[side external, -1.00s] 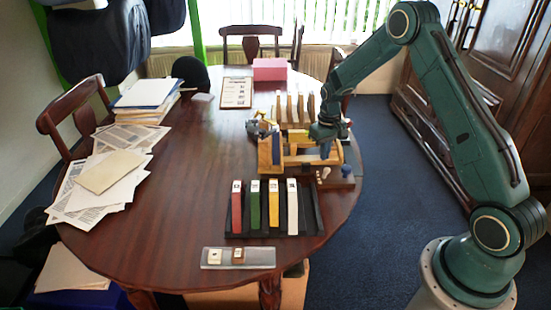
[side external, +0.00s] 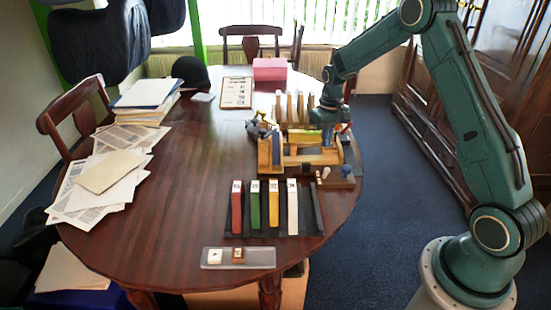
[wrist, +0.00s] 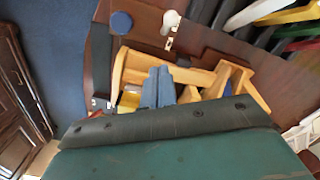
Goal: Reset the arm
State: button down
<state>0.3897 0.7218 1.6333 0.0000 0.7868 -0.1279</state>
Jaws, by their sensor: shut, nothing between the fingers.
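My gripper (side external: 327,138) is above the right part of a wooden fixture (side external: 312,159) on the dark table. Its blue fingers are together with nothing between them; they also show in the wrist view (wrist: 158,88). The fixture also shows in the wrist view (wrist: 190,75), partly hidden behind the fingers and my wrist. A yellow piece (side external: 304,137) lies at the back of the fixture, left of the fingers. I cannot tell whether the fingertips touch the fixture.
A black rack (side external: 318,212) holding red, green, yellow and white bars stands in front. A clear tray (side external: 262,258) with two small blocks is nearer. Upright pieces (side external: 300,107) stand behind the fixture. Papers (side external: 100,180) cover the left side. The table's middle is clear.

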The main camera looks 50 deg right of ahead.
jog(key=shift+r, duration=0.1)
jog(key=s+a+r+t, duration=0.1)
jog(key=s+a+r, duration=0.25)
jog(key=r, duration=0.25)
jog(key=s+a+r+n+t, duration=0.1)
jog(key=s+a+r, duration=0.25)
jog(key=r, duration=0.35)
jog(key=s+a+r+t, duration=0.1)
jog(key=s+a+r, duration=0.25)
jog(key=r, duration=0.25)
jog(key=s+a+r+n+t, duration=0.1)
jog(key=s+a, duration=0.3)
jog(key=s, duration=0.5)
jog(key=s+a+r+n+t, duration=0.1)
jog(key=s+a, duration=0.3)
jog(key=s, duration=0.5)
jog(key=shift+s+a+r+t, duration=0.25)
jog(key=shift+a+r+t, duration=0.1)
jog(key=shift+r, duration=0.5)
